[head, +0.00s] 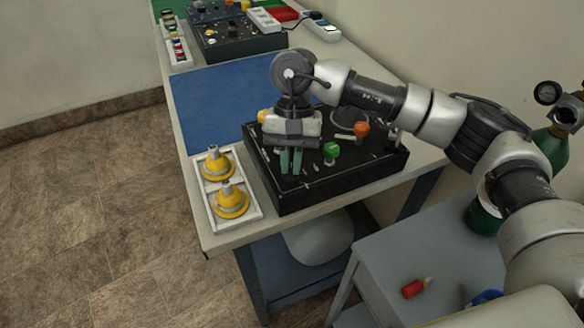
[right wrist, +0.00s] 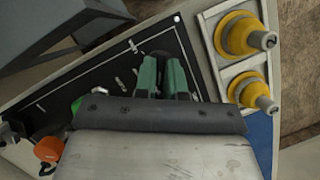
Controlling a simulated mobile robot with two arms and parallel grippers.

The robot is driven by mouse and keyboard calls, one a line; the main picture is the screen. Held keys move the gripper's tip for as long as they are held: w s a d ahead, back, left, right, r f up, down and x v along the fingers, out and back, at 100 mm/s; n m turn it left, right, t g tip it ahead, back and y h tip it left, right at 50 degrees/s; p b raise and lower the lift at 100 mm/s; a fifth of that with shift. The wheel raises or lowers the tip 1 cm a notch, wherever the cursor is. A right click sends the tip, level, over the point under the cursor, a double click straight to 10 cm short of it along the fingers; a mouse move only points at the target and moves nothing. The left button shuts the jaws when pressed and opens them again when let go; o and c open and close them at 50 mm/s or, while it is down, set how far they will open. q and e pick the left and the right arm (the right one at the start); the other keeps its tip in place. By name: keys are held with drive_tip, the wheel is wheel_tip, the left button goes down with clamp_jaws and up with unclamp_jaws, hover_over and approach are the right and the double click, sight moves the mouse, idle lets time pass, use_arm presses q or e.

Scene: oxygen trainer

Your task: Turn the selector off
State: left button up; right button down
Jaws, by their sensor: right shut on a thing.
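The black trainer panel (head: 345,186) stands near the front end of the table. My right gripper (head: 291,165) points down at the left part of its top. In the right wrist view the green fingertips (right wrist: 164,76) are close together at a dark round knob (right wrist: 160,54), which looks like the selector. The gripper is shut on it; the fingers cover most of it, and I cannot read its setting. A green knob (head: 331,150) and an orange knob (head: 361,129) stand right of the gripper. My left gripper is not in view.
A white tray (head: 209,187) with two yellow cone-shaped fittings lies left of the panel. A blue mat (head: 215,100) lies behind it, bare. Another dark panel (head: 240,45) stands at the far end. A green cylinder (head: 552,147) is at the right.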

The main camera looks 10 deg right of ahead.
drive_tip(key=shift+s+f, duration=0.1)
drive_tip(key=shift+f, duration=0.05)
idle(0.3)
drive_tip(key=c, duration=1.2)
unclamp_jaws()
drive_tip(key=shift+a, duration=0.1)
drive_tip(key=b+v, duration=0.1)
drive_tip(key=v, duration=1)
